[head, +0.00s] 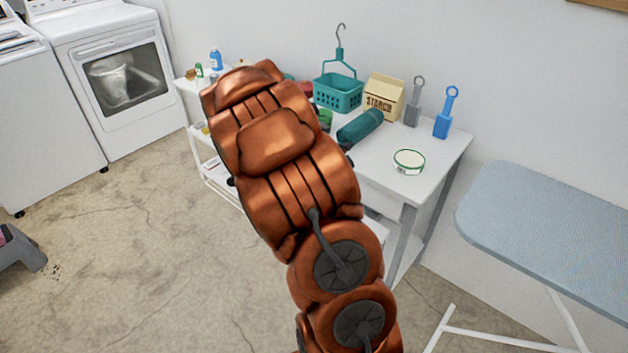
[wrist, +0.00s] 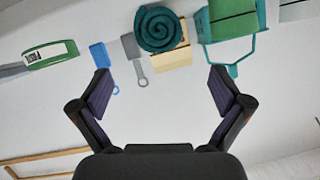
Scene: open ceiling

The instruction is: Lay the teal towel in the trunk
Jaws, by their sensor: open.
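The teal towel (head: 360,127) is rolled up and lies on the white table, partly hidden behind my copper-coloured arm in the head view. In the wrist view, which looks upside down, the towel (wrist: 160,28) shows its spiral end at the top middle. My gripper (wrist: 161,84) is open with nothing between its fingers. The towel is ahead of the fingers and apart from them. My gripper is hidden behind my arm in the head view. No trunk is in view.
An ironing board (head: 550,225) stands right; a washer (head: 115,75) stands left. Floor at left is mostly clear.

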